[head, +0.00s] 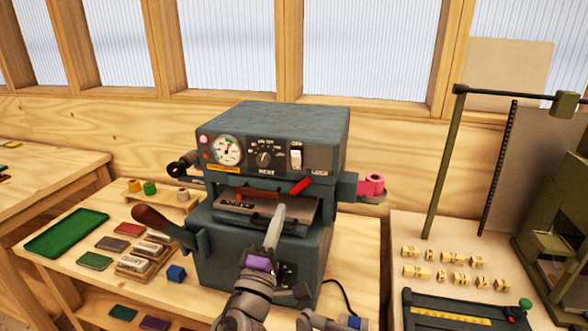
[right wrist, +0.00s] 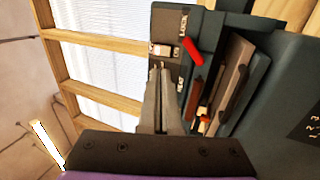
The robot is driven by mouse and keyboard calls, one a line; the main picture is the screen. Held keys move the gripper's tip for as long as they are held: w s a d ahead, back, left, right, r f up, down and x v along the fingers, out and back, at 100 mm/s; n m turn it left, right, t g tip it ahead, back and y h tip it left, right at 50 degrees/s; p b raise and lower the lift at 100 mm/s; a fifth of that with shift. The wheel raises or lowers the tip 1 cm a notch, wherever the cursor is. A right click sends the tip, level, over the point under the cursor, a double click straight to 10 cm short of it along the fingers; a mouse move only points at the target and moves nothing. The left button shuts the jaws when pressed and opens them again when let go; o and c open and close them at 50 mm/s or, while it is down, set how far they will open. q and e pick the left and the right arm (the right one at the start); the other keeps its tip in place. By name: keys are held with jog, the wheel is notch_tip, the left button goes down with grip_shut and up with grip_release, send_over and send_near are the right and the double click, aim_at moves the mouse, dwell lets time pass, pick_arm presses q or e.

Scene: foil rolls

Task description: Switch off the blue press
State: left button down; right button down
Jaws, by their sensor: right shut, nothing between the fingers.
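The blue press (head: 275,120) stands on the wooden bench in the middle of the head view. Its front panel has a round gauge (head: 228,150), a dark dial (head: 264,158) and a white rocker switch (head: 296,157) at the right. A small red lamp shows at the panel's upper left. My right gripper (head: 280,210) is shut and empty, its fingers pointing up in front of the press, below the switch. In the right wrist view the switch (right wrist: 162,49) lies just beyond the fingertips (right wrist: 158,70); I cannot tell whether they touch. My left gripper is not in view.
A red-tipped lever (head: 301,186) sticks out below the switch, close to the fingers. A pink roll (head: 371,184) is on the press's right side. A green tray (head: 66,233) and several blocks lie at left. Small wooden stamps and a green machine (head: 560,200) stand at right.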

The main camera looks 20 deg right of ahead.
aim_at(298, 155)
jog(key=shift+a+r, duration=0.15)
jog(key=shift+w, duration=0.1)
jog(key=p+x, duration=0.1)
jog(key=x, duration=1.3)
jog(key=shift+r, duration=0.1)
jog(key=shift+r, duration=0.1)
